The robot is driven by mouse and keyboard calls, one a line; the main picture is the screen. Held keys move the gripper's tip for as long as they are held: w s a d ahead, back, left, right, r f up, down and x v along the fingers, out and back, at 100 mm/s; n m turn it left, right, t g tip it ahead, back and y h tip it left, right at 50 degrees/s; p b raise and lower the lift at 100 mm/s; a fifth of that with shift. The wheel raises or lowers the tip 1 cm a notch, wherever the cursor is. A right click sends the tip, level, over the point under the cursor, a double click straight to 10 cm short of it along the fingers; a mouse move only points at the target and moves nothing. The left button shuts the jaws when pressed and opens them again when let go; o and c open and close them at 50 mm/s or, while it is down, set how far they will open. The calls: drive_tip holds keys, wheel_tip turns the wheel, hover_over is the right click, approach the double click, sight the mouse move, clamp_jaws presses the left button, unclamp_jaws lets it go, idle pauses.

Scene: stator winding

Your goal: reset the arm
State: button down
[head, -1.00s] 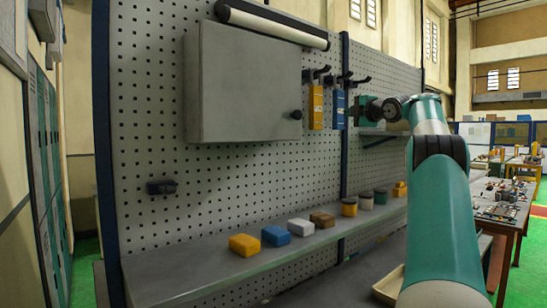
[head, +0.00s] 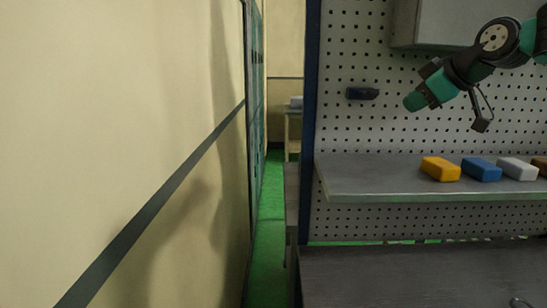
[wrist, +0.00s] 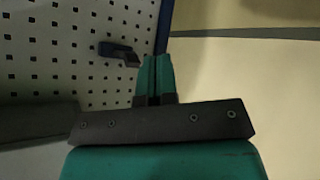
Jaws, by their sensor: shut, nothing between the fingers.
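My gripper (head: 414,102) is at the end of my green and black arm in the head view, in front of the pegboard and above the shelf. It points left and slightly down. In the wrist view its two green fingers (wrist: 154,80) are closed together with nothing between them. It touches nothing that I can see.
A small dark holder (head: 362,93) is fixed on the pegboard (head: 350,40) left of my gripper. Yellow (head: 440,169), blue (head: 481,170) and white (head: 517,168) blocks sit on the shelf (head: 380,184) below. A grey cabinet (head: 440,22) hangs above. A cream wall (head: 120,110) stands at left.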

drive_tip(key=s+a+f+g+y+b, duration=0.1)
drive_tip(key=s+a+f+g, duration=0.2)
drive_tip(key=s+a+f, duration=0.65)
drive_tip(key=s+a+f+m+g+b, duration=0.1)
drive_tip(key=s+a+f+g, duration=0.2)
drive_tip(key=s, duration=0.8)
drive_tip(key=s+a+f+m+g+b, duration=0.1)
drive_tip(key=s+a+f+g+b, duration=0.1)
drive_tip(key=s+a+f, duration=0.5)
drive_tip(key=s+f+g, duration=0.1)
drive_tip(key=s+f, duration=0.2)
drive_tip(key=s, duration=0.2)
drive_tip(key=shift+s+g+h, duration=0.15)
drive_tip(key=shift+g+h, duration=0.15)
drive_tip(key=shift+h, duration=0.1)
drive_tip(key=shift+a, duration=0.1)
